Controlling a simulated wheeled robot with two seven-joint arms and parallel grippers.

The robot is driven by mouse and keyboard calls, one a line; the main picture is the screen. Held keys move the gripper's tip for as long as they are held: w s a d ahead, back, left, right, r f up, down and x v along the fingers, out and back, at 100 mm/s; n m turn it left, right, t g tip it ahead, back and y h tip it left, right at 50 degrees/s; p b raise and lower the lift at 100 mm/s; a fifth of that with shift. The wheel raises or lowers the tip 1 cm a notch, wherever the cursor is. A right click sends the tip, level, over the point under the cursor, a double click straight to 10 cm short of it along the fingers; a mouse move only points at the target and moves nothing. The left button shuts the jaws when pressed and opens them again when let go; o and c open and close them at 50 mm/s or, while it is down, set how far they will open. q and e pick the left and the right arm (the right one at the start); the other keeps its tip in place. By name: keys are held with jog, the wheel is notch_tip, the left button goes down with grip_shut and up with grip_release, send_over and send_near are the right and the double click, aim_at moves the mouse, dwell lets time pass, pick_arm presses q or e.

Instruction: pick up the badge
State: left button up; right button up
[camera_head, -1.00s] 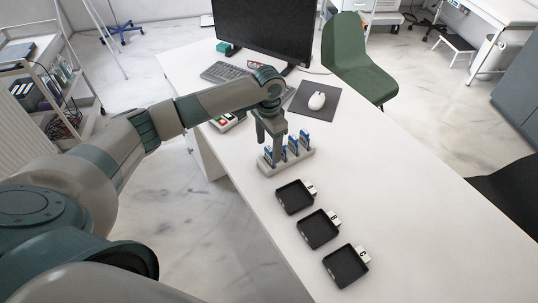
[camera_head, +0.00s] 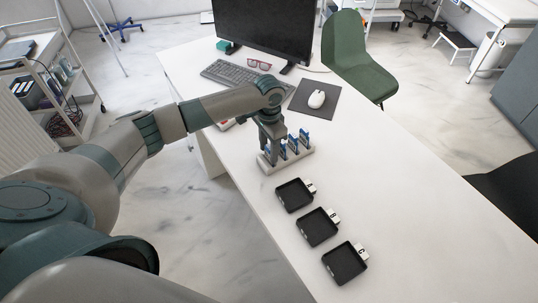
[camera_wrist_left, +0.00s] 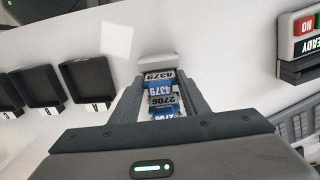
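Several blue-and-white badges (camera_head: 293,145) stand upright in a pale rack (camera_head: 300,160) on the white desk. My left gripper (camera_head: 270,152) points down over the rack's left end and hides part of the badges there. In the left wrist view its fingers (camera_wrist_left: 163,100) are apart, on either side of a row of badges (camera_wrist_left: 162,88) numbered 4379 and 2706. I see no clear grip on any badge, and contact is hard to judge. My right gripper is not in view.
Three black trays with lettered tabs, the nearest tray (camera_head: 345,263) included, line the desk's left edge. A mouse (camera_head: 316,99) on a dark pad, a keyboard (camera_head: 231,74), red glasses (camera_head: 258,65) and a monitor (camera_head: 262,28) stand behind. The desk's right side is clear.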

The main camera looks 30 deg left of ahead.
pick_arm(q)
jog(key=shift+r, duration=0.15)
notch_tip(320, 180, up, 10)
jog(key=b, duration=0.2)
jog(key=shift+b, duration=0.3)
jog(key=shift+w+a, duration=0.1)
jog(key=shift+w, duration=0.05)
dwell(0.6)
